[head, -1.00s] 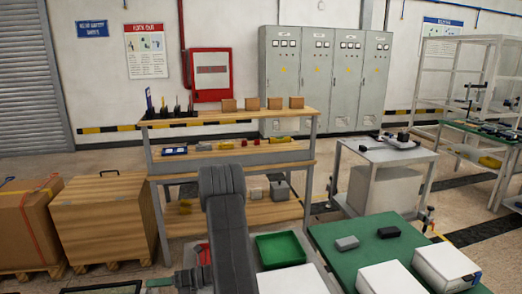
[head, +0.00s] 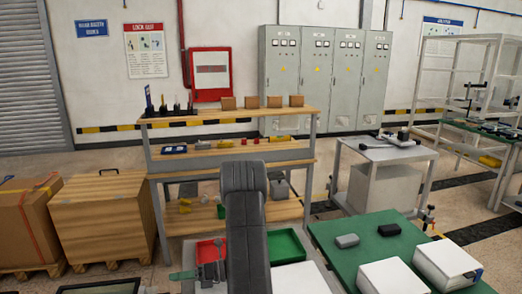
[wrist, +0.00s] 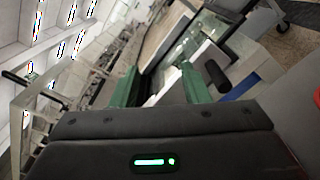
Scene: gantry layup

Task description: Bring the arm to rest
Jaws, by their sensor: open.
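My gripper (wrist: 160,72) shows in the wrist view as two green fingers standing well apart, with nothing between them. In the head view my grey arm link rises at the lower middle, in front of a green tray and the wooden shelf. The gripper's fingertips cannot be made out clearly in the head view. The wrist view is tilted, with bright ceiling lights along its left side.
A green tray (head: 288,246) and a red tray (head: 205,250) lie either side of my arm link. A green-topped table (head: 372,262) with small blocks and white boxes stands right. A wooden shelf unit (head: 290,212) stands behind. Wooden crates (head: 103,222) stand left.

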